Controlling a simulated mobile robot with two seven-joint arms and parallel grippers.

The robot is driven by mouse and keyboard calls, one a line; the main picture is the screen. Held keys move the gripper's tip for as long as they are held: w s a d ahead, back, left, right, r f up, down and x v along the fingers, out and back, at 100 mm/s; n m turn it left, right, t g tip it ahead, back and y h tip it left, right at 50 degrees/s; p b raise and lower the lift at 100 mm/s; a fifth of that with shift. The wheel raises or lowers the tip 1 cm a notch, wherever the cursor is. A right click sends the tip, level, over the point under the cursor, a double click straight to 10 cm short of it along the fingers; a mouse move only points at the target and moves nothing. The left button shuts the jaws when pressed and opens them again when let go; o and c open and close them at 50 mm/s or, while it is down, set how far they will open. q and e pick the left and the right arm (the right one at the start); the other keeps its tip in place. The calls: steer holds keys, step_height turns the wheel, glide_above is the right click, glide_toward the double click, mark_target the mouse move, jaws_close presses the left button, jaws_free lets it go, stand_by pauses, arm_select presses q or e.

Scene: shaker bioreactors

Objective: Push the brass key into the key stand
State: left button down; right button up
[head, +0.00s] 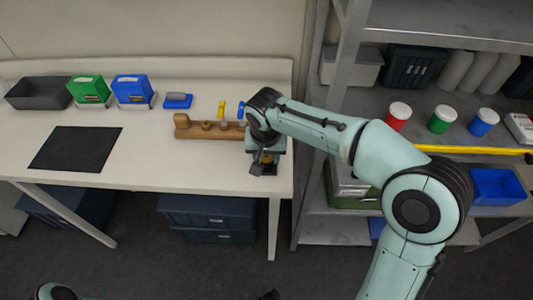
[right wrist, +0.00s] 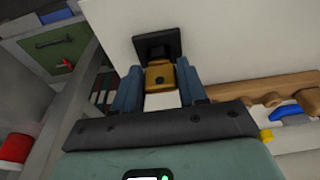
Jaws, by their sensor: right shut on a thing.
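My right gripper (head: 264,163) points down over the right front part of the white table. It also shows in the right wrist view (right wrist: 160,82), where its two blue-grey fingers are shut on the brass key (right wrist: 160,74), a brass-coloured block with a small dark hole. Just beyond the key is a dark square piece (right wrist: 157,42), which looks like the key stand. The key's end overlaps it in this view; I cannot tell how deep the key sits in it. My arm and gripper mostly hide both in the head view. My left gripper is not in view.
A wooden rack (head: 190,130) with a yellow piece (head: 221,110) and a blue piece lies behind the gripper. A black mat (head: 76,148), green box (head: 88,90), blue box (head: 132,89) and grey tray (head: 38,92) are at left. Shelves (head: 450,20) stand close at right.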

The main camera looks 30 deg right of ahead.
steer(key=shift+f, duration=0.25)
stand_by(0.3)
steer(key=o, duration=1.2)
steer(key=r, duration=0.4)
steer(key=s+a+r+p, duration=0.1)
steer(key=r, duration=0.3)
steer(key=s+r, duration=0.1)
steer(key=r, duration=0.4)
steer(key=shift+s+a+r+p, duration=0.1)
steer(key=shift+s+a+p, duration=0.1)
steer(key=shift+p, duration=0.2)
